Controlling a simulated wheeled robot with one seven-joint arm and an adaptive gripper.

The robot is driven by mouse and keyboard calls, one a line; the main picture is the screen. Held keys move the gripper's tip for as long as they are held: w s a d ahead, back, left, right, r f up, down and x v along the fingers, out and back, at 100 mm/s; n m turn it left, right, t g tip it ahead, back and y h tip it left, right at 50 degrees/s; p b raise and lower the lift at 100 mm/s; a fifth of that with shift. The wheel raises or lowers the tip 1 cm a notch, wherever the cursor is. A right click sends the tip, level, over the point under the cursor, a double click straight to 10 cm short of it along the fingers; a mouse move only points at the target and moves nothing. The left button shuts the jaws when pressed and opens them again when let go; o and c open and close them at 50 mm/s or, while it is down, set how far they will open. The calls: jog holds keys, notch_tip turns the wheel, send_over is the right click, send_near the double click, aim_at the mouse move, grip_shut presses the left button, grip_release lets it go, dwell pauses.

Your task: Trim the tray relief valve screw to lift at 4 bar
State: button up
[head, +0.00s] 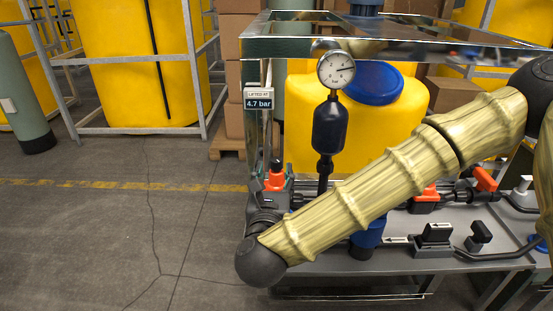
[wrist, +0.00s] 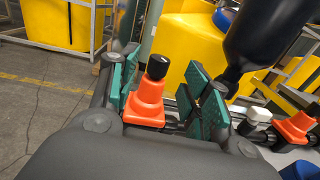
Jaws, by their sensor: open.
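The relief valve is an orange cone (wrist: 147,102) with a black screw cap (wrist: 158,66) on top. In the wrist view it stands between the green pads of my gripper (wrist: 165,82), which is open, with a gap on both sides of the cap. In the head view the orange valve (head: 275,181) shows at the skid's left end, just behind my gripper (head: 267,198); its base is hidden. A small sign (head: 258,98) on the frame post reads "LIFTED AT 4.7 bar". A round pressure gauge (head: 336,69) stands above a black vessel; its needle is too small to read.
The black vessel (head: 329,126) rises close to the right of the valve and my right finger. A second orange-topped fitting (wrist: 298,127) is farther right. A yellow tank (head: 303,110) stands behind. A metal frame (head: 290,44) spans overhead. Floor at left is clear.

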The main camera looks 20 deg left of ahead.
aim_at(276, 164)
jog(key=shift+x, duration=3.5)
jog(key=c, duration=1.1)
